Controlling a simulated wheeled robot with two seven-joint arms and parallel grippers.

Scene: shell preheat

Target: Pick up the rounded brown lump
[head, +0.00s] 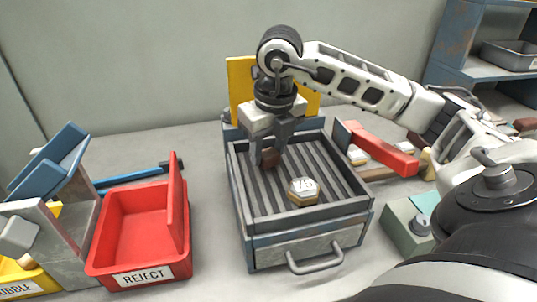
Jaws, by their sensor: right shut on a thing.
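A small rounded brown lump (270,159) shows between the fingers of my right gripper (268,157), partly hidden by them. My right gripper points down and is shut on the lump over the back of a slatted metal tray (242,199). I cannot tell whether the lump touches the slats. My left gripper is not in view.
A hexagonal piece marked 75 (303,190) lies on the slats, in front and to the right. A red REJECT bin (128,249) stands to the left. A red bar (381,150) lies to the right. A yellow panel (240,80) stands behind.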

